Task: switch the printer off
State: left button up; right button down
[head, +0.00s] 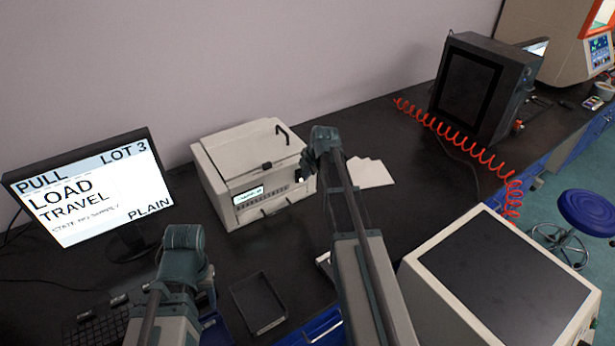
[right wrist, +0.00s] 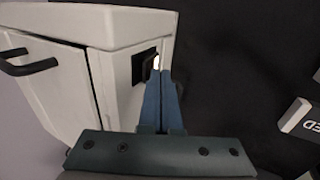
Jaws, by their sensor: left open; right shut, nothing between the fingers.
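The printer (head: 222,157) is a pale box with a dark handle on top and a small lit display (head: 248,196) on its front. A black rocker switch (right wrist: 142,68) sits in a recess on its side in the right wrist view. My right gripper (head: 303,172) is at the printer's right side. In the right wrist view its blue fingers (right wrist: 160,82) are shut and empty, with the tips right at the switch; I cannot tell whether they touch it. My left gripper (head: 208,300) is low at the left, open, mostly hidden by its own arm, away from the printer.
A monitor (head: 90,190) stands left of the printer. A black tray (head: 258,303) lies in front of it, and white paper sheets (head: 369,173) lie to its right. A large pale machine (head: 500,280) stands at the right front. A red coiled cord (head: 455,133) hangs by a dark cabinet (head: 478,85).

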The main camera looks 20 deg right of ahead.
jog(key=shift+w+r+g+p, duration=0.1)
jog(key=shift+w+g+p, duration=0.4)
jog(key=shift+g+p, duration=0.1)
jog(key=shift+a+r, duration=0.1)
jog(key=shift+r+p, duration=0.75)
jog(key=shift+p, duration=0.05)
